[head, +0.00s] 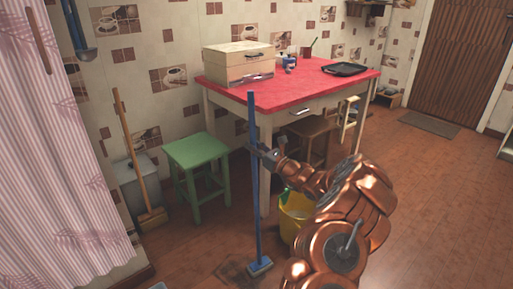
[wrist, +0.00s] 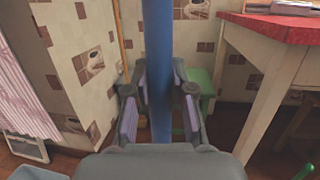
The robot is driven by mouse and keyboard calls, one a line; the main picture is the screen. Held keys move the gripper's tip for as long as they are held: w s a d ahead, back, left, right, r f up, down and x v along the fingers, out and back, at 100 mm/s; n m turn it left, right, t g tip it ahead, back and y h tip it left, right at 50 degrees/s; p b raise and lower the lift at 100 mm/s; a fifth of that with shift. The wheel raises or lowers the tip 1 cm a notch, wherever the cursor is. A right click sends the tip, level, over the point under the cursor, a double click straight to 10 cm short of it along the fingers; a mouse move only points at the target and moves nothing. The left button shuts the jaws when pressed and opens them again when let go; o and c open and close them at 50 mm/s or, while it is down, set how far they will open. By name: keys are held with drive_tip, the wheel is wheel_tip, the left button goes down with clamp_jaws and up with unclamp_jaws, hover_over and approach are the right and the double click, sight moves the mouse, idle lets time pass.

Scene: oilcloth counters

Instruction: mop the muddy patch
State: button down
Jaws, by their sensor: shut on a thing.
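A blue mop (head: 258,200) stands nearly upright on the wooden floor, and its head (head: 260,266) is low at the front. A dark muddy patch (head: 232,272) lies on the floor under and to the left of the mop head. My gripper (head: 264,153) is shut on the mop's handle at about mid height. In the wrist view the blue handle (wrist: 158,70) runs up between the two fingers of my gripper (wrist: 160,105). The mop head is out of sight in the wrist view.
A yellow bucket (head: 291,222) stands behind my arm, beside the table leg. A red-topped table (head: 290,93) is behind the mop. A green stool (head: 200,152) stands left of the handle. A broom (head: 133,160) leans by a grey bin (head: 135,182). Open floor (head: 430,200) lies at right.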

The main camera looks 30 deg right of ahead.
drive_tip(key=shift+w+a+f, duration=0.1)
drive_tip(key=shift+f, duration=0.1)
drive_tip(key=shift+d+f+x, duration=0.15)
drive_tip(key=shift+x, duration=0.9)
drive_tip(key=shift+d+f+x, duration=0.15)
drive_tip(key=shift+x, duration=0.9)
drive_tip(key=shift+w, duration=0.25)
drive_tip(key=shift+d+f+b+x, duration=0.15)
drive_tip(key=shift+b+x, duration=0.1)
drive_tip(key=shift+x, duration=0.85)
drive_tip(key=shift+d+f+b+x, duration=0.1)
drive_tip(key=shift+f+b+x, duration=0.1)
drive_tip(key=shift+x, duration=0.85)
drive_tip(key=shift+w, duration=0.2)
